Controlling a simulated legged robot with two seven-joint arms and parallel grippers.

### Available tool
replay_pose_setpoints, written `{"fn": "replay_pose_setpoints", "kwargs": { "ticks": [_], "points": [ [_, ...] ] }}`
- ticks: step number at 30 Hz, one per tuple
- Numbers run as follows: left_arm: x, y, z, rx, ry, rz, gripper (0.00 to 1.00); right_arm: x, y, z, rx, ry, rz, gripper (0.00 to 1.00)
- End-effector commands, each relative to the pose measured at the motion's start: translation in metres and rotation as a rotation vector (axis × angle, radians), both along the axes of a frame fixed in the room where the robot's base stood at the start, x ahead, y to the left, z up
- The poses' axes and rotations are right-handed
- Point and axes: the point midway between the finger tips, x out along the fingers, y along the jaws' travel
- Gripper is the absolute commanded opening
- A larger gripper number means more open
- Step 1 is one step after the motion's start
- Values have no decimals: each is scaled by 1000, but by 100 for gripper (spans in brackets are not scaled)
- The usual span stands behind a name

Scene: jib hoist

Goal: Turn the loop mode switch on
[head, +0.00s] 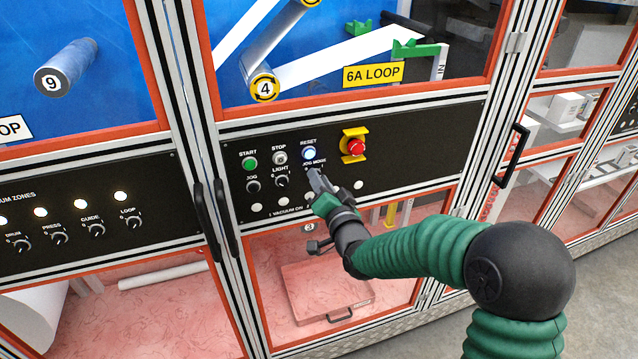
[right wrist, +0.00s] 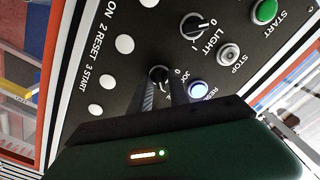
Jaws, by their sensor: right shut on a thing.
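My right gripper (head: 315,178) reaches the black control panel (head: 420,138) from the lower right. In the right wrist view, its two fingers (right wrist: 164,92) are shut around the black knob of a small rotary switch (right wrist: 159,74). The switch sits below the lit RESET button (head: 309,154). Its label ends in MODE in the head view; the first word is too small to read surely. In the head view the fingers mostly hide the knob. Its pointer direction cannot be told. My left gripper is not in view.
Near the held knob are a green START button (head: 250,163), a STOP button (head: 279,158), JOG (head: 253,186) and LIGHT (head: 282,181) switches, and a red emergency stop (head: 356,147). Another panel at left has several knobs, including LOOP (head: 131,223). Door handles (head: 513,155) stick out.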

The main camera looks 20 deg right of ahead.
Motion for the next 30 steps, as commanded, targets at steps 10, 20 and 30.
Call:
{"fn": "replay_pose_setpoints", "kwargs": {
  "ticks": [10, 20, 30],
  "points": [
    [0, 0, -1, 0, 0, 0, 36, 0, -2, 1, 21, -2, -4, 0],
    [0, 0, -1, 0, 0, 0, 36, 0, -2, 1, 20, -1, -4, 42],
    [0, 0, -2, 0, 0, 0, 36, -3, -1, 0, 19, -1, -1, 42]
  ]
}}
